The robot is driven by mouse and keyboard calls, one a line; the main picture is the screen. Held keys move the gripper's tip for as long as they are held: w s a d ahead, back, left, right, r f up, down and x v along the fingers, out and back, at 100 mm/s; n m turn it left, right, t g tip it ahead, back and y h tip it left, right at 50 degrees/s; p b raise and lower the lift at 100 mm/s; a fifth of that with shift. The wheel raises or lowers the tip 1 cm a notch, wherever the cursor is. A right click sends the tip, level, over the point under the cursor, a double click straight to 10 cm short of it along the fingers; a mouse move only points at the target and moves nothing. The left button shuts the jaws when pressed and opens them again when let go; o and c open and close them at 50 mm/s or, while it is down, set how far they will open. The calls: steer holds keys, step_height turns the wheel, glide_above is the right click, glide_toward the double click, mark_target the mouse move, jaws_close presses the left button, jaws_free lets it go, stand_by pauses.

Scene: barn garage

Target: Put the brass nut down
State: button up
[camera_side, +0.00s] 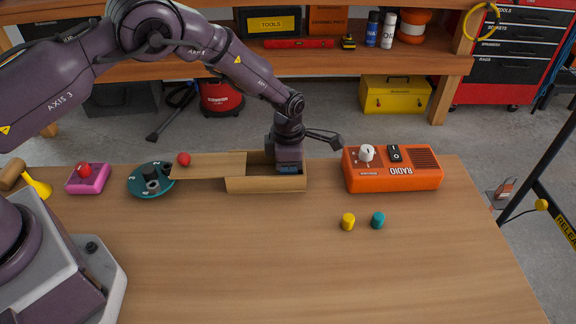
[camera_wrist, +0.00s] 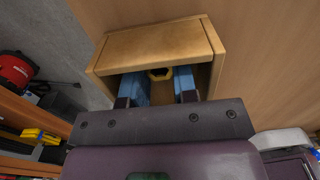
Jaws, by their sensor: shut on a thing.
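The brass nut (camera_wrist: 160,73) shows in the wrist view as a small yellowish ring with a dark hole, between the blue finger pads of my gripper (camera_wrist: 160,86). In the side view the nut is hidden. My gripper (camera_side: 288,169) points down with its fingertips inside an open wooden box (camera_side: 266,185), and it is shut on the nut. Whether the nut touches the box floor cannot be told. The box rim (camera_wrist: 218,62) surrounds the fingers in the wrist view.
A flat wooden panel (camera_side: 208,165) extends left of the box, near a red ball (camera_side: 183,159) and a teal dial (camera_side: 151,180). An orange radio (camera_side: 393,179) stands to the right. Yellow (camera_side: 348,222) and teal (camera_side: 378,220) pegs stand in front.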

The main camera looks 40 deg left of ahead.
steer(key=shift+f, duration=0.15)
steer(key=o, duration=0.6)
step_height(320, 180, up, 12)
steer(key=shift+r, duration=0.25)
